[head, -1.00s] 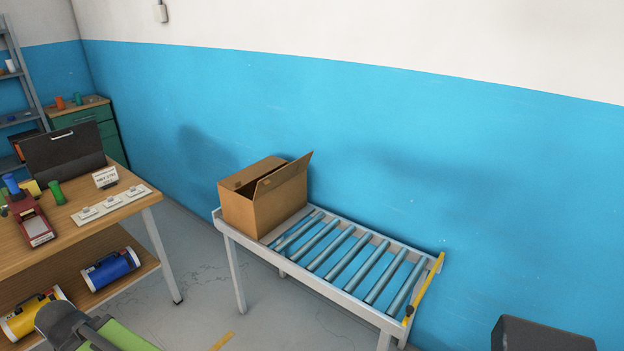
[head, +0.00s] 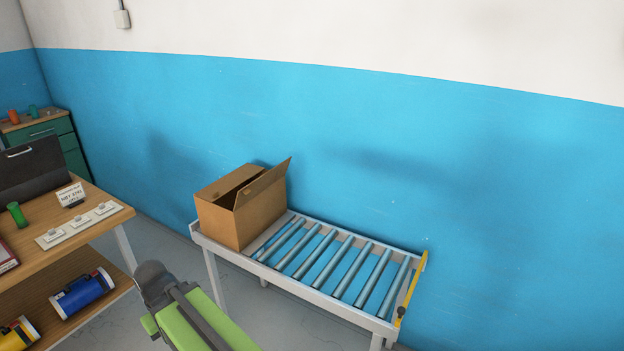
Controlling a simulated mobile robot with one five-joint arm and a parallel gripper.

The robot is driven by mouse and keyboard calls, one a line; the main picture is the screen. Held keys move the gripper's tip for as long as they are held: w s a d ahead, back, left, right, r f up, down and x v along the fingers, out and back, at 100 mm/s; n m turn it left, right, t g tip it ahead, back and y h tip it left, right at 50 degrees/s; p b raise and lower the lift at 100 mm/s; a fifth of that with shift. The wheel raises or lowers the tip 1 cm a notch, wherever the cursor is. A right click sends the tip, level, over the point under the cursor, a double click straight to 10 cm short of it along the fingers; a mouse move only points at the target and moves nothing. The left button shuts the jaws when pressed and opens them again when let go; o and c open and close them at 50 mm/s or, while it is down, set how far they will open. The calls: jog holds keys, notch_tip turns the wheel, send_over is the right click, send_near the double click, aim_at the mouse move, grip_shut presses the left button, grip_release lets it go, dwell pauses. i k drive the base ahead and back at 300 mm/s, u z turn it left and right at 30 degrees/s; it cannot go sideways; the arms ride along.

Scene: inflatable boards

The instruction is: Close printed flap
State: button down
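A brown cardboard box (head: 256,218) stands at the left end of a roller conveyor table (head: 345,308). Its right flap (head: 264,183) stands up, tilted outward to the right. Its left flap (head: 222,186) lies about flat over the top, with a dark gap between the two. I cannot make out any print on either flap. My arm, green and grey, shows at the bottom, left of the conveyor and apart from the box. I cannot make out gripper fingers in this view.
The conveyor's rollers right of the box are clear. A blue and white wall is behind.

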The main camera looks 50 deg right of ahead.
aim_at(266, 184)
jog(key=z, duration=1.15)
jog(key=i, duration=0.95)
jog(key=u, duration=0.45)
jog(key=k, duration=1.35)
jog(key=u, duration=0.95)
jog(key=i, duration=1.45)
jog(key=z, duration=0.35)
